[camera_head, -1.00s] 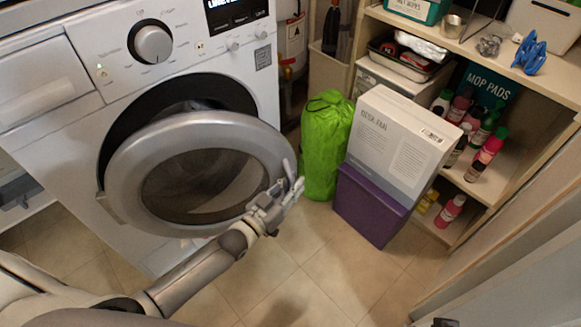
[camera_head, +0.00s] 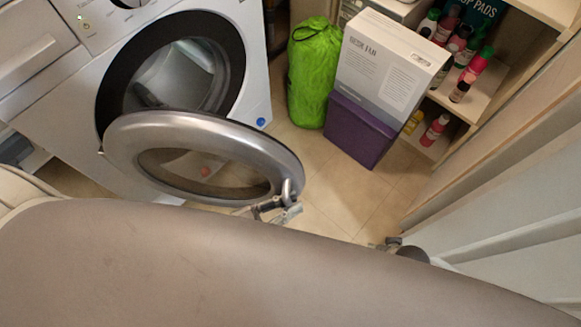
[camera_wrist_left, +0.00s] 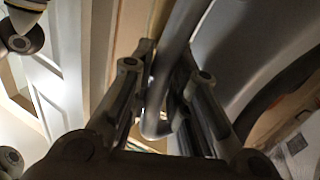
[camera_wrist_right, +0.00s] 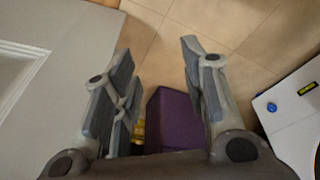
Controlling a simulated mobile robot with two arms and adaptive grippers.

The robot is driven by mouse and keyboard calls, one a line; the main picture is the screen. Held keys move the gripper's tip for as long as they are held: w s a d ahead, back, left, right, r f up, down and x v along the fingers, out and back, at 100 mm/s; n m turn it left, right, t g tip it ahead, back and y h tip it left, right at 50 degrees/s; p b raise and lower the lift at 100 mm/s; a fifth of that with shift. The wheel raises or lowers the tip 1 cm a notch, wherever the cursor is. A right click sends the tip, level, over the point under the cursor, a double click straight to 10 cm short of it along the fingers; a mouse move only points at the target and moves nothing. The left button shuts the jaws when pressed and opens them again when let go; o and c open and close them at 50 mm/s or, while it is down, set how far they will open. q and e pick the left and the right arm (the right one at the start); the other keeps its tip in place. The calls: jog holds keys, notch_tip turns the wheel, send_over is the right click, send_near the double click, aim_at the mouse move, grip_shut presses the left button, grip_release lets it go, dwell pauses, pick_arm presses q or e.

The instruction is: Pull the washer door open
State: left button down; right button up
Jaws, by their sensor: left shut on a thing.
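The white washer (camera_head: 255,60) stands at the left in the head view. Its round silver door (camera_head: 215,128) is swung well out from the dark opening (camera_head: 183,75), and the drum shows inside. My left gripper (camera_head: 275,207) is at the door's right edge, shut on the door handle (camera_head: 287,190). In the left wrist view the grey curved handle (camera_wrist_left: 155,122) passes between the fingers of my left gripper (camera_wrist_left: 165,95). In the right wrist view my right gripper (camera_wrist_right: 160,60) is open and empty, above the floor.
A green bag (camera_head: 312,75), a purple box (camera_head: 358,130) and a white carton (camera_head: 385,68) stand right of the washer. Shelves with bottles (camera_head: 470,68) are farther right. A pale panel (camera_head: 510,225) is at the lower right. Tile floor (camera_head: 325,195) lies between.

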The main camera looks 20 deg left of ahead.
pick_arm(q)
jog(key=s+a+m+g+h, duration=0.2)
jog(key=s+a+m+g, duration=0.15)
jog(key=s, duration=0.95)
jog(key=s+a+m+g+h, duration=0.25)
jog(key=s+g, duration=0.25)
jog(key=s, duration=0.7)
jog(key=s+a+m+g+b, duration=0.4)
jog(key=s+a+g, duration=0.5)
jog(key=s+a, duration=0.9)
jog(key=shift+s+a+m+g+y, duration=0.4)
jog(key=shift+a+m, duration=0.5)
jog(key=shift+m, duration=0.4)
pick_arm(e)
jog(key=w+v, duration=0.3)
jog(key=v, duration=1)
jog(key=shift+a+r+t, duration=0.25)
jog(key=shift+r+t, duration=0.05)
jog(key=shift+t, duration=0.1)
pick_arm(q)
jog(key=c, duration=1.7)
grip_release()
jog(key=shift+o, duration=0.2)
